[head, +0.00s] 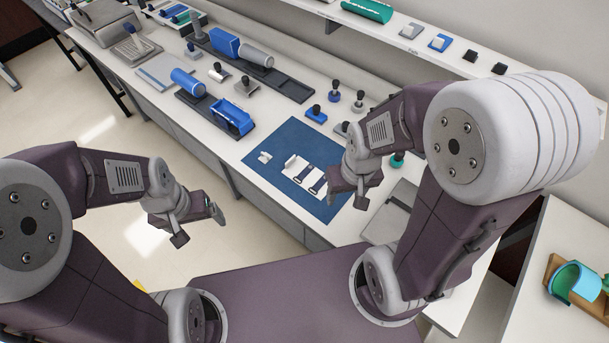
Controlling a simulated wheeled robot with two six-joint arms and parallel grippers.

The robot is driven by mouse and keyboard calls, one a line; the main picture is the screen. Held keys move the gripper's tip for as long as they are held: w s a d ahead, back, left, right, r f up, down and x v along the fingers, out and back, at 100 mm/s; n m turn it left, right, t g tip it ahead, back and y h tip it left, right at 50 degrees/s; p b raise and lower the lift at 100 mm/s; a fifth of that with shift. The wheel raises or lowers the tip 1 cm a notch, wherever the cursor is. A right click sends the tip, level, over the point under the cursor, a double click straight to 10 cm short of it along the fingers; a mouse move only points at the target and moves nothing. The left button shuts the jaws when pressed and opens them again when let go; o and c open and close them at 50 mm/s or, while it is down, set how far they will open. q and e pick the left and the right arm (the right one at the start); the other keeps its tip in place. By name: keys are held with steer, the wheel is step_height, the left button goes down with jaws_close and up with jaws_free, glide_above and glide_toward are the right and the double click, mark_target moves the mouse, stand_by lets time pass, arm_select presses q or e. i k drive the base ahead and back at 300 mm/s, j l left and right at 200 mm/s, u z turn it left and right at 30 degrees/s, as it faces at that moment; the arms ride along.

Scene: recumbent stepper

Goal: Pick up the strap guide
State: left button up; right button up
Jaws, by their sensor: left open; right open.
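A blue mat (282,137) lies on the workbench. A small white piece (264,157) sits near its left edge; it may be the strap guide, but it is too small to tell. To its right on the mat is a white plate (290,162) with dark blue strap-like pieces (304,173) on it. My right gripper (346,198) is open and empty, over the mat's right side and right of the plate; it hides part of the mat. My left gripper (197,226) is open and empty, out over the floor in front of the bench and left of the mat.
Blue and grey cylinders on dark trays (262,78) stand further back left. Black-knobbed pieces (335,90) stand behind the mat. A shelf (455,60) runs along the back. A grey flat board (385,222) lies right of the mat, partly behind my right arm.

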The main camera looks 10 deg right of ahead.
mark_target(265, 157)
steer(key=i+j+z, duration=0.15)
steer(key=z, duration=0.25)
steer(key=i+j+z, duration=0.1)
steer(key=z, duration=0.3)
steer(key=j+z, duration=0.4)
steer(key=i+j+z, duration=0.1)
steer(key=z, duration=0.3)
